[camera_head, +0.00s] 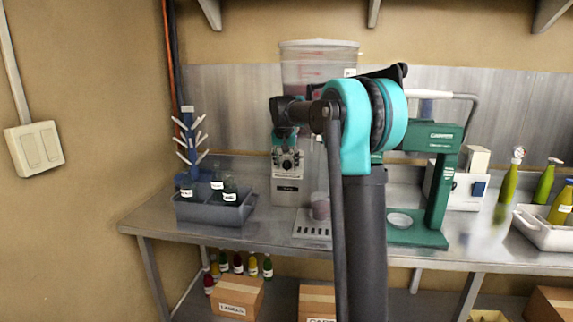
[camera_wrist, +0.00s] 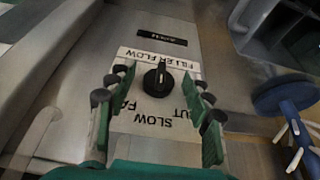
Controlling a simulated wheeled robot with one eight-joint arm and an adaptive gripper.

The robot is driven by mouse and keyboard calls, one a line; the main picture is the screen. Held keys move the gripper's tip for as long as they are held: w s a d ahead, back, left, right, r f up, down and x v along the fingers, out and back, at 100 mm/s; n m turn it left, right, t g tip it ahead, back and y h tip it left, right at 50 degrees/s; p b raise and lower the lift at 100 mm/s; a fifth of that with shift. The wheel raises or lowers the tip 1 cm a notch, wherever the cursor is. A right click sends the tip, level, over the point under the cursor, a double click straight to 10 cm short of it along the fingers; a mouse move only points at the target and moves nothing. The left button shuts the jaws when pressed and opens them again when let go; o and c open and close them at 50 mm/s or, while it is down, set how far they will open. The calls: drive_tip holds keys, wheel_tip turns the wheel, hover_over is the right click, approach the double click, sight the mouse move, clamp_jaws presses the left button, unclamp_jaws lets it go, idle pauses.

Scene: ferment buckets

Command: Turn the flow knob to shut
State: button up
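The flow knob (camera_wrist: 158,78) is a round black knob with a pale pointer line. It sits on a white plate lettered FILLER FLOW, SLOW, FA… and …UT, upside down in the wrist view. The pointer line runs roughly up the picture, towards the FILLER FLOW lettering. My gripper (camera_wrist: 158,112) is open, with green pads on both sides of the knob and clear gaps to it. In the head view my gripper (camera_head: 287,152) is in front of the filler machine (camera_head: 290,190), and the knob cannot be made out there.
A cup (camera_head: 320,207) stands on the drip tray (camera_head: 311,231) below. A grey crate of bottles (camera_head: 212,212) and a blue drying rack (camera_head: 188,140) stand left. A green machine (camera_head: 440,185) stands right, behind my arm. The bench (camera_head: 155,221) is clear at its front left.

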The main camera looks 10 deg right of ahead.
drive_tip(key=c, duration=1.1)
drive_tip(key=shift+a, duration=0.1)
drive_tip(key=h, duration=0.2)
drive_tip(key=n+g+h, duration=0.1)
drive_tip(key=h, duration=0.1)
drive_tip(key=shift+w+a+f, duration=0.1)
drive_tip(key=shift+w+a, duration=0.05)
drive_tip(key=shift+a, duration=0.2)
drive_tip(key=shift+a+f+n+g+h, duration=0.1)
drive_tip(key=shift+n+g+h, duration=0.15)
drive_tip(key=shift+h, duration=0.8)
drive_tip(key=shift+a+f+n+g+h, duration=0.15)
drive_tip(key=shift+g+h, duration=0.1)
drive_tip(key=shift+h, duration=0.8)
drive_tip(key=shift+d+r, duration=0.1)
drive_tip(key=o, duration=1.2)
drive_tip(key=shift+c, duration=0.2)
